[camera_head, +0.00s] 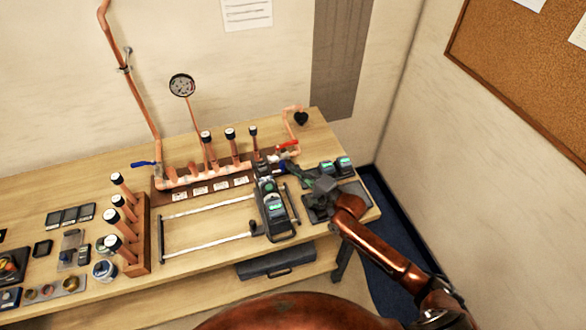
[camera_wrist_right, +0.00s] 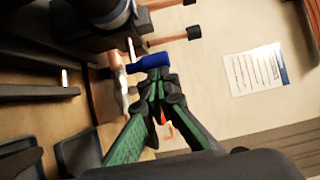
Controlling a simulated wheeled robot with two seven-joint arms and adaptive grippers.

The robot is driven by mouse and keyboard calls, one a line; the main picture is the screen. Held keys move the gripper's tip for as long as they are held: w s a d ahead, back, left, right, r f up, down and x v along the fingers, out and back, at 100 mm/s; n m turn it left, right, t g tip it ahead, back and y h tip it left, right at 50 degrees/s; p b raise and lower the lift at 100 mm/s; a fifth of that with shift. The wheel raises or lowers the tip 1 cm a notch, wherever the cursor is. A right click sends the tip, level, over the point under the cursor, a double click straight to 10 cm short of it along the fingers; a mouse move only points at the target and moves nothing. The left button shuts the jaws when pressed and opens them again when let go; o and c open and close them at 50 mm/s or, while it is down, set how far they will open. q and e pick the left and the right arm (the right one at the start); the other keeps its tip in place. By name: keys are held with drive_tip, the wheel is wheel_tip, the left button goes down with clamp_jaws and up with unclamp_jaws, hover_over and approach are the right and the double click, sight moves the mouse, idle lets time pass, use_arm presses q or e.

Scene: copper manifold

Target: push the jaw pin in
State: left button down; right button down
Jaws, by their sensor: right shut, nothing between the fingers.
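The press tool (camera_head: 273,208) is dark with a green-lit panel. It lies on the bench at the right end of the copper manifold, its head towards the manifold. In the right wrist view its dark round body (camera_wrist_right: 97,38) fills the top left. A small pale metal pin (camera_wrist_right: 131,49) shows beside it; I cannot tell how far in it sits. My right gripper (camera_head: 287,169), with green fingers, is shut and empty beside the tool's head. In the right wrist view its fingertips (camera_wrist_right: 155,78) are close to a blue handle-like piece (camera_wrist_right: 147,65); contact is unclear.
The copper manifold (camera_head: 208,174) with upright capped pipes stands behind the tool. A red lever (camera_head: 288,142) is near the right gripper. A wooden rack (camera_head: 142,230) of capped pipes and small parts occupy the left. Bare bench lies in front of the rails.

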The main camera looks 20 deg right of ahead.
drive_tip(key=a+p, duration=0.1)
drive_tip(key=a, duration=0.1)
drive_tip(key=shift+a+r+p, duration=0.2)
drive_tip(key=shift+a+p, duration=0.15)
drive_tip(key=shift+a, duration=0.05)
drive_tip(key=shift+a+f, duration=0.1)
drive_tip(key=shift+f, duration=0.05)
drive_tip(key=shift+s+d+f+b, duration=0.15)
drive_tip(key=shift+d+b, duration=0.15)
drive_tip(key=shift+d, duration=0.35)
drive_tip(key=w+d+b+v, duration=0.1)
drive_tip(key=b+v, duration=0.1)
drive_tip(key=v, duration=1)
drive_tip(key=shift+d, duration=0.35)
drive_tip(key=shift+a, duration=0.15)
